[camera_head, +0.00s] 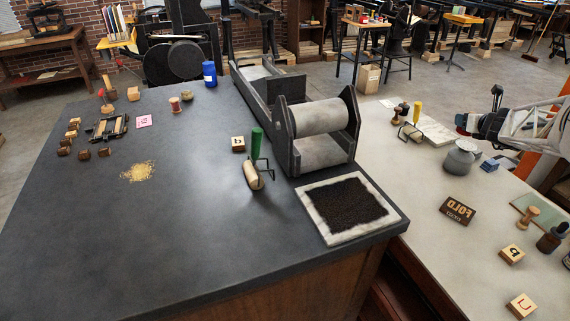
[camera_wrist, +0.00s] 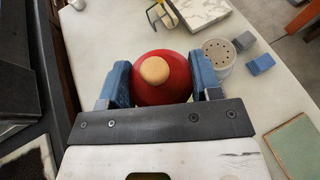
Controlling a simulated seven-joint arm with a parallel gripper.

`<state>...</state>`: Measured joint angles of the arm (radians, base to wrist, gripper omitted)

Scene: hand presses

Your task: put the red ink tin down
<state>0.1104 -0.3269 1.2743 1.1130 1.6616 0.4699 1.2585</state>
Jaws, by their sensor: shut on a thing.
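The red ink tin (camera_wrist: 160,88) is round with a tan knob on top, and in the wrist view it sits between the two blue fingers of my gripper (camera_wrist: 160,82). The fingers press on it from both sides. In the head view my gripper (camera_head: 468,122) is at the right, over the pale table, and only a small red patch of the tin (camera_head: 461,118) shows. The tin's underside is hidden, so its exact height above the table cannot be told.
A marble slab (camera_head: 437,132) and a yellow-handled roller (camera_head: 416,113) lie behind. A green mat (camera_wrist: 296,146) is right. Pale table is bare left of the FOLD block (camera_head: 457,209).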

